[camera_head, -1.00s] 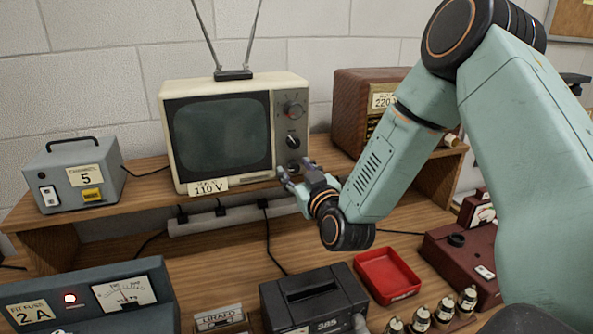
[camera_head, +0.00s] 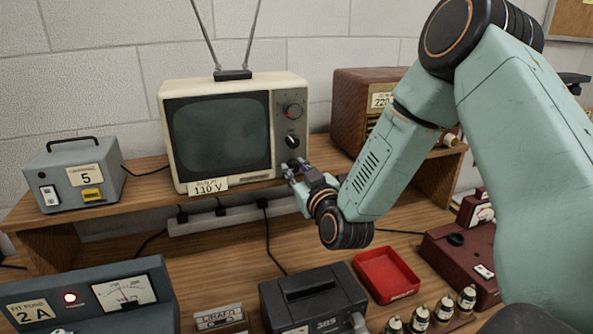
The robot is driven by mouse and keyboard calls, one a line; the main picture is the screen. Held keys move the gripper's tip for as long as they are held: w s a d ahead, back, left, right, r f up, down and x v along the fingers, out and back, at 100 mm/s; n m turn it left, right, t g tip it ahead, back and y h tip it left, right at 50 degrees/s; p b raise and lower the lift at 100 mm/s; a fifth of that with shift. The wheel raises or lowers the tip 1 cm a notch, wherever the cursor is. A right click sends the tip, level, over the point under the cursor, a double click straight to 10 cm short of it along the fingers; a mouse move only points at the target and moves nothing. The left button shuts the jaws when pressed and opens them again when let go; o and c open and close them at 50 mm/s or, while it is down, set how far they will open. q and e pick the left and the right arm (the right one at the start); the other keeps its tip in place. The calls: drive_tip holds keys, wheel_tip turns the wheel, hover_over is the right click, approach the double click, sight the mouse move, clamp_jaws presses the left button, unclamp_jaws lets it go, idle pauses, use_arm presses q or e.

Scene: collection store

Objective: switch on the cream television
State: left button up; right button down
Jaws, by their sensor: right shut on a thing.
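The cream television (camera_head: 264,88) stands on the wooden shelf with its screen (camera_head: 220,135) dark. A "110 V" label (camera_head: 209,186) is on its lower front edge. My left gripper is not in view.
A grey box marked "5" (camera_head: 72,176) stands left of the television and a brown wooden set (camera_head: 350,105) right of it. Below are a power strip (camera_head: 235,215), a red tray (camera_head: 362,271), a black device (camera_head: 313,300) and several small tubes (camera_head: 444,309).

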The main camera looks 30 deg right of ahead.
drive_tip(key=shift+f+m, duration=0.1)
drive_tip(key=shift+m, duration=0.2)
drive_tip(key=m+b, duration=0.2)
drive_tip(key=m, duration=0.1)
drive_tip(key=m+b, duration=0.2)
drive_tip(key=m, duration=0.1)
drive_tip(key=shift+f+m, duration=0.1)
drive_tip(key=shift+m, duration=0.2)
drive_tip(key=m+b, duration=0.3)
drive_tip(key=m, duration=0.1)
drive_tip(key=shift+m, duration=0.3)
drive_tip(key=shift+m+h+b, duration=0.4)
drive_tip(key=shift+m+b, duration=0.65)
drive_tip(key=shift+m, duration=0.55)
drive_tip(key=c, duration=1.1)
unclamp_jaws()
